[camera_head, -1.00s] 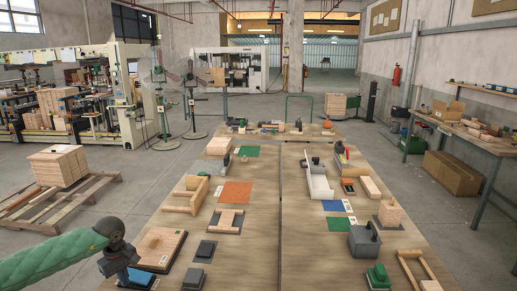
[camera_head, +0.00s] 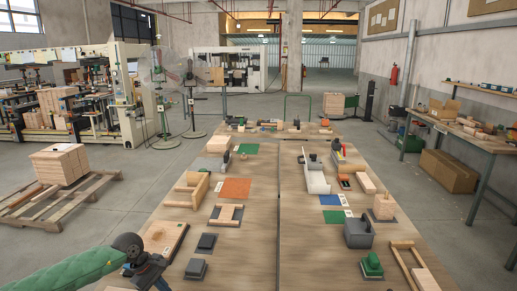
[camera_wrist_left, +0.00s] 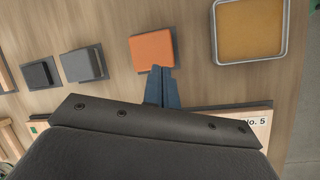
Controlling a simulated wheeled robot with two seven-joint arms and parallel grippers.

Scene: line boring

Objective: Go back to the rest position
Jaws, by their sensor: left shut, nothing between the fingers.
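My left gripper (camera_head: 158,284) is low in the head view at the near left of the table, at the end of my green arm. In the left wrist view its blue-grey fingers (camera_wrist_left: 161,72) are together with nothing between them. The fingertips show just beside an orange block (camera_wrist_left: 153,49) on a dark base. I cannot tell whether they touch it. A wooden board with a "No. 5" label (camera_wrist_left: 255,122) lies partly hidden behind the gripper body. My right gripper is not in view.
The long wooden table (camera_head: 255,255) carries several blocks, mats and wooden parts. A square tray (camera_wrist_left: 250,30) shows in the wrist view. The strip along the table's middle seam is clear. A pallet (camera_head: 60,200) stands left.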

